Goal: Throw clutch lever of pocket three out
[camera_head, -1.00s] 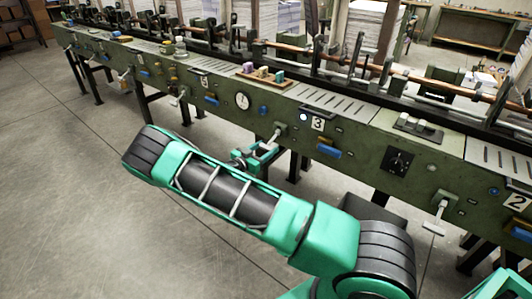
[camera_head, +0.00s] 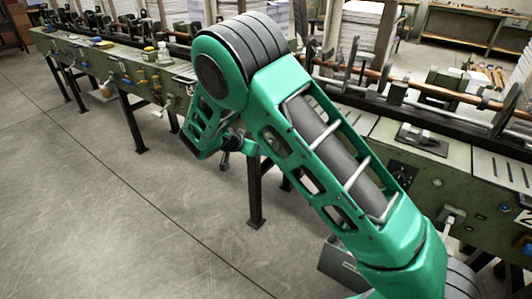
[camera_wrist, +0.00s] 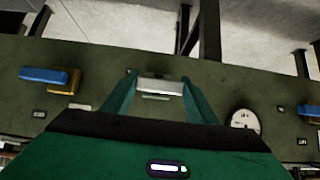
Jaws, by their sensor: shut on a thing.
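The clutch lever (camera_wrist: 160,86) of pocket three shows in the wrist view as a pale metal bar in front of the green machine panel. My gripper (camera_wrist: 159,84) has one finger on each side of the bar and is shut on it. In the head view, my raised arm hides the pocket three panel, its number plate and the lever. The fingertips cannot be made out there.
The wrist view shows a round white gauge (camera_wrist: 243,122) at right and a blue handle (camera_wrist: 43,75) beside a yellow one (camera_wrist: 65,82) at left. The long green machine (camera_head: 455,165) runs across the head view, with open floor (camera_head: 90,220) in front.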

